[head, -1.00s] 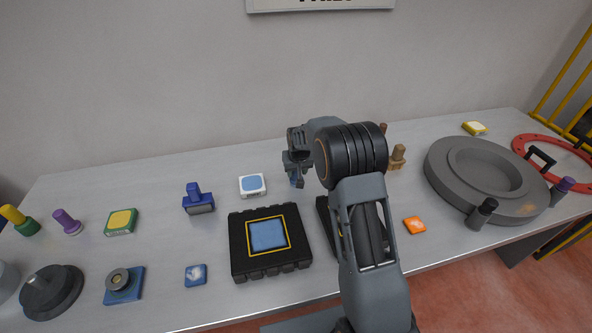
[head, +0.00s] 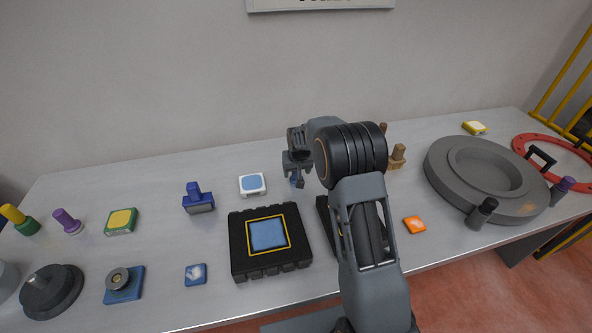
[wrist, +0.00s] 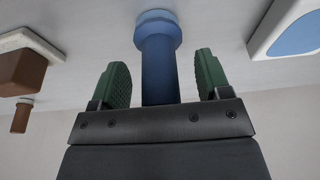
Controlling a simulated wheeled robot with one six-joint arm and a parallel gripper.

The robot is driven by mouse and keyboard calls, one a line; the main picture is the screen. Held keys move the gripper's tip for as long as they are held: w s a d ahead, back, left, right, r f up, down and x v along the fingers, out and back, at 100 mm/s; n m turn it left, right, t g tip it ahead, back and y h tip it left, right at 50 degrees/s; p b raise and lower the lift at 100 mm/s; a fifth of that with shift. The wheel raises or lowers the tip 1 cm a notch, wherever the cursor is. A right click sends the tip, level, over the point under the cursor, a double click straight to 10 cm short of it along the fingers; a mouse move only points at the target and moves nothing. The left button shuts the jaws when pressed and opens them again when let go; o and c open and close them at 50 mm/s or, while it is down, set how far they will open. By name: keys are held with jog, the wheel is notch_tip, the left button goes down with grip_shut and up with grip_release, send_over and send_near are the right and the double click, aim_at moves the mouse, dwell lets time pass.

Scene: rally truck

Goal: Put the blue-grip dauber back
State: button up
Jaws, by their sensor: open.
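The blue-grip dauber (wrist: 160,68) has a straight blue handle that widens to a collar and a paler end at the tabletop. It appears to stand on the table. In the head view only a small blue part of it (head: 298,182) shows under my gripper (head: 297,165); the arm hides the rest. In the wrist view my gripper (wrist: 164,82) is open. Its two green-padded fingers stand either side of the handle, with a visible gap on each side.
A white pad with a blue top (head: 252,184) lies just left of the dauber, and a black tray with a blue square (head: 240,245) is nearer. Brown wooden stamps (head: 397,158) stand to the right. A large grey round base (head: 440,170) fills the right side.

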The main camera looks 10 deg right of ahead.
jog(key=b+v, duration=0.1)
jog(key=v, duration=1.1)
jog(key=s+r, duration=0.2)
jog(key=s, duration=1.2)
jog(key=s+r+p, duration=0.1)
jog(key=s+r, duration=0.1)
jog(key=s, duration=1.2)
jog(key=shift+s+a+r, duration=0.2)
jog(key=shift+a, duration=0.05)
